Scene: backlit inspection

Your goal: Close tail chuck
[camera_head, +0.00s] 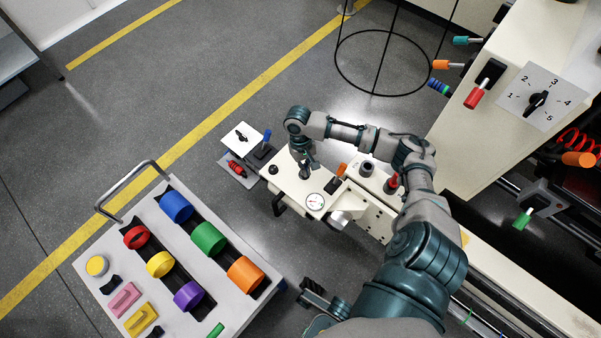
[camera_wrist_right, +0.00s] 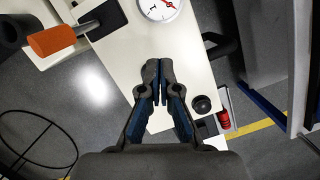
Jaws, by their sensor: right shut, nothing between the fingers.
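My right gripper (camera_head: 305,172) is over the cream machine top (camera_head: 287,184) in the head view, between a black knob (camera_head: 272,170) and a round white dial (camera_head: 314,201). In the right wrist view its fingers (camera_wrist_right: 156,72) are together and empty, above bare cream surface. An orange-handled lever (camera_head: 341,171) stands on a dark base beside the dial; its handle also shows large in the wrist view (camera_wrist_right: 52,40). A dark hollow cylinder (camera_head: 367,168) stands further right. I cannot tell which part is the tail chuck. A dark part at the bottom of the head view may be my left gripper (camera_head: 314,296).
A red-handled lever (camera_head: 393,181) is close to my right arm. A blue-handled lever (camera_head: 266,142) is behind the machine. A grey cart (camera_head: 95,262) with coloured rings stands at left. A cream cabinet (camera_head: 497,120) with handles and a numbered dial is at right.

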